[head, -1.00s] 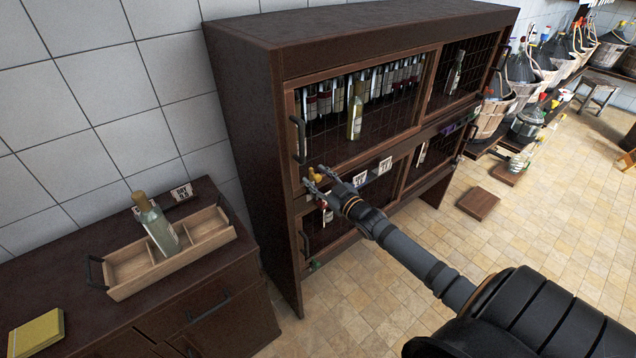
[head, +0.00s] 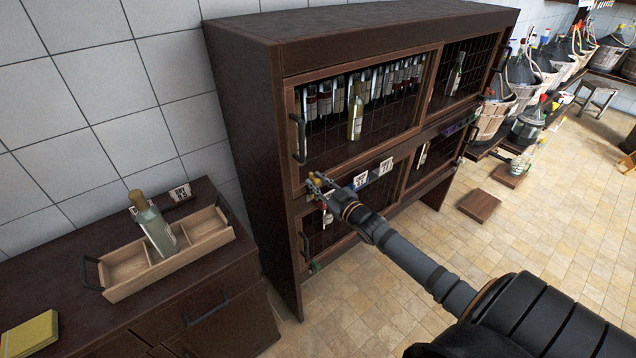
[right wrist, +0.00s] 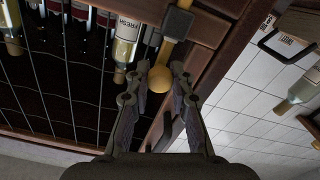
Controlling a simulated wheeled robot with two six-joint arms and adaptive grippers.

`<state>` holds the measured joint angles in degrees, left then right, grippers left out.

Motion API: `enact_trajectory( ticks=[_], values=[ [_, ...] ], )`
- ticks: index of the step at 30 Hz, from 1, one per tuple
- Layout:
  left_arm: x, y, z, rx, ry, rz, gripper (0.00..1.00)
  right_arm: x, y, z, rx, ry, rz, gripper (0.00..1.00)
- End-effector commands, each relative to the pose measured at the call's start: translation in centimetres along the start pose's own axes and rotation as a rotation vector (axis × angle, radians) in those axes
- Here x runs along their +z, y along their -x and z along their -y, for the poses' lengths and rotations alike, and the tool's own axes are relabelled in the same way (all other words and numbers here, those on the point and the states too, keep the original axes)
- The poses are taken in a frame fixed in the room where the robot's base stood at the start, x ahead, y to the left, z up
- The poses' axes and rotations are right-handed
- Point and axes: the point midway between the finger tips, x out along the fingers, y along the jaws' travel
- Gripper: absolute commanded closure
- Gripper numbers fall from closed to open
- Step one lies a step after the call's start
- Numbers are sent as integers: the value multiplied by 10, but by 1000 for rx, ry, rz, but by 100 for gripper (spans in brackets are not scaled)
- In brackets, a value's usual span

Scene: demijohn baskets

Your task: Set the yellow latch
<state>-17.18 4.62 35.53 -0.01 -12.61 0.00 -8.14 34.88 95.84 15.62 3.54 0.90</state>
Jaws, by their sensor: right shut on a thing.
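The yellow latch (head: 315,179) is on the left edge of the dark cabinet's front, between the upper and lower doors. In the right wrist view it shows as a yellow bar through a dark bracket with a round yellow knob (right wrist: 160,79) at its end. My right gripper (head: 318,181) reaches in from the right. In the right wrist view its fingers (right wrist: 160,72) are shut on the knob, one on each side. My left gripper is not in view.
The cabinet (head: 240,120) has wire-mesh doors with bottles behind them and a dark handle (head: 298,138) above the latch. A wooden tray (head: 125,287) with a bottle (head: 155,228) stands on the left sideboard.

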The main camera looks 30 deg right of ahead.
Motion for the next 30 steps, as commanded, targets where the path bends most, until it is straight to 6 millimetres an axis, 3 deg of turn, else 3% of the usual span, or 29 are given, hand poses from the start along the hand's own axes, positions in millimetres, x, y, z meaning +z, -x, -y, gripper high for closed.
enact_trajectory(
  ticks=[1, 2, 10, 11, 15, 25, 30],
  values=[
    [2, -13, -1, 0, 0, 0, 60, 14, 0, 4, 0, 0, 0, 100],
    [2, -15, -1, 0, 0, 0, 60, 15, 0, 5, 0, 0, 0, 100],
    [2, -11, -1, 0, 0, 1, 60, 14, 1, 4, 0, -1, 7, 100],
    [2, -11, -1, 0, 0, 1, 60, 14, 1, 4, 0, -1, 8, 74],
    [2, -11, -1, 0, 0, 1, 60, 13, 1, 4, 0, -1, 5, 55],
    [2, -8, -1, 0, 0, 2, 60, 8, 0, 3, 0, 0, 1, 54],
    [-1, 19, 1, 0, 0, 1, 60, -19, 0, -6, 0, 0, 0, 54]
  ],
)
